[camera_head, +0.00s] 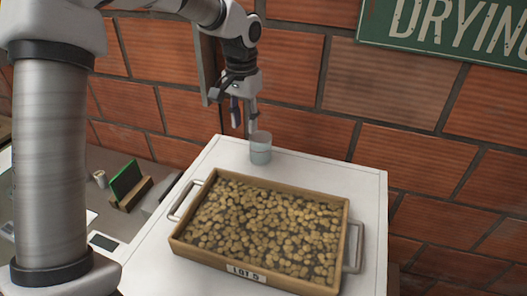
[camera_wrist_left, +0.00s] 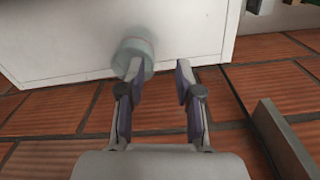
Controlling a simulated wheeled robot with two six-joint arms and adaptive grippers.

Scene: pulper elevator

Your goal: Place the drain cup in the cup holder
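The drain cup (camera_head: 260,150) is a small grey-green, partly see-through cup standing upright at the back edge of the white table, near the wall. My left gripper (camera_head: 244,115) points down just above and to the left of it, by the brick wall. In the left wrist view the gripper (camera_wrist_left: 160,72) is open with nothing between its fingers. There the cup (camera_wrist_left: 134,52) is off to the left, partly behind the left fingertip; I cannot tell whether they touch. I cannot make out a cup holder. My right gripper is not in view.
A wooden tray (camera_head: 178,240) of beans, labelled "LOT 5", with metal handles, fills much of the white table (camera_head: 370,190). The brick wall (camera_head: 430,170) stands close behind. A green board in a wooden stand (camera_head: 131,194) is on the lower counter at left.

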